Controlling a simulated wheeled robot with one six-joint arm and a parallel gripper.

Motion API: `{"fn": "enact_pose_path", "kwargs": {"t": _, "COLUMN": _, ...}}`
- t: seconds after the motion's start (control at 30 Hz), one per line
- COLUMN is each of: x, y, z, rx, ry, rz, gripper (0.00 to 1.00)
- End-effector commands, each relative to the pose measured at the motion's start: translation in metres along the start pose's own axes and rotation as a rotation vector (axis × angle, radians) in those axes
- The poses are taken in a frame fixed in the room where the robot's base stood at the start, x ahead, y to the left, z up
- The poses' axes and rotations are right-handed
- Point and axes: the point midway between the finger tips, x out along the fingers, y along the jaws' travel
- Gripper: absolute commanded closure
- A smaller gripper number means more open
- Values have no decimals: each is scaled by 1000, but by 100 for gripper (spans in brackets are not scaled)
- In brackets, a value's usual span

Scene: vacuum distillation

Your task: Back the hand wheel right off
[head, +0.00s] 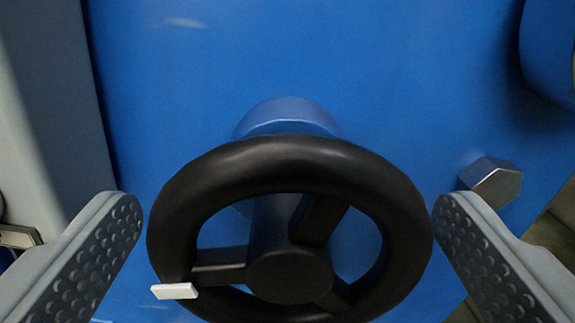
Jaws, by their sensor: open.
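The hand wheel (290,154) is black, with a round rim, spokes and a central hub (290,275). It fills the lower middle of the head view, and its lowest part is cut off by the frame edge. A small white tab (174,291) sits on the rim at the lower left. My gripper (288,208) is open, with one dotted grey finger on each side of the wheel. A narrow gap shows between each fingertip and the rim.
Behind the wheel is a blue surface (400,60) with a round blue boss (287,115). A metal hex bolt head (492,181) sticks out at the right, near the right finger. A rounded blue part (550,50) is at the upper right. A grey upright (50,90) stands at the left.

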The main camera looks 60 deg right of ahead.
Motion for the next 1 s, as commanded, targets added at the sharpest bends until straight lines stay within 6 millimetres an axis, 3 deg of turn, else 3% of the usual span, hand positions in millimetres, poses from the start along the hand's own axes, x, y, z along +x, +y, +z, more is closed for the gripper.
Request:
{"fn": "enact_pose_path", "kwargs": {"t": 0.43, "x": 10, "y": 0, "z": 0, "rx": 0, "ry": 0, "rz": 1, "gripper": 3}}
{"fn": "enact_pose_path", "kwargs": {"t": 0.67, "x": 10, "y": 0, "z": 0, "rx": 0, "ry": 0, "rz": 1, "gripper": 48}}
{"fn": "enact_pose_path", "kwargs": {"t": 1.0, "x": 10, "y": 0, "z": 0, "rx": -42, "ry": 0, "rz": 0, "gripper": 47}}
